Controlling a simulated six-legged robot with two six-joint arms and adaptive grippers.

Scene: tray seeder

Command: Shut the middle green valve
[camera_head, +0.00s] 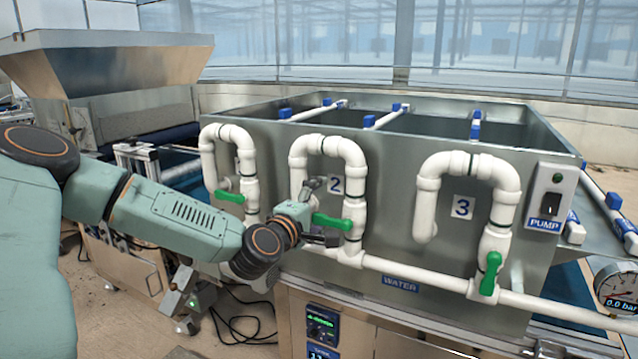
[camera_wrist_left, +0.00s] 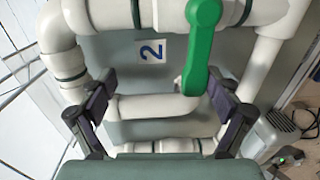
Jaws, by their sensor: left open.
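The middle green valve (camera_head: 333,222) sits on the white pipe beside the "2" label (camera_head: 335,187), its handle lying roughly horizontal across the pipe. My left gripper (camera_head: 322,212) is at this handle, its jaws open, one finger above the handle and one below. In the left wrist view the green handle (camera_wrist_left: 202,45) reaches down to between the spread fingers (camera_wrist_left: 160,95), closer to the right one. The handle is not gripped, and I cannot tell whether a finger touches it. My right gripper is not in view.
The left green valve (camera_head: 230,197) is also horizontal; the right green valve (camera_head: 490,272) by label "3" (camera_head: 462,207) stands upright. White pipe loops flank my gripper. A pump switch (camera_head: 550,204) and a gauge (camera_head: 616,290) reading 0.0 bar are at the right.

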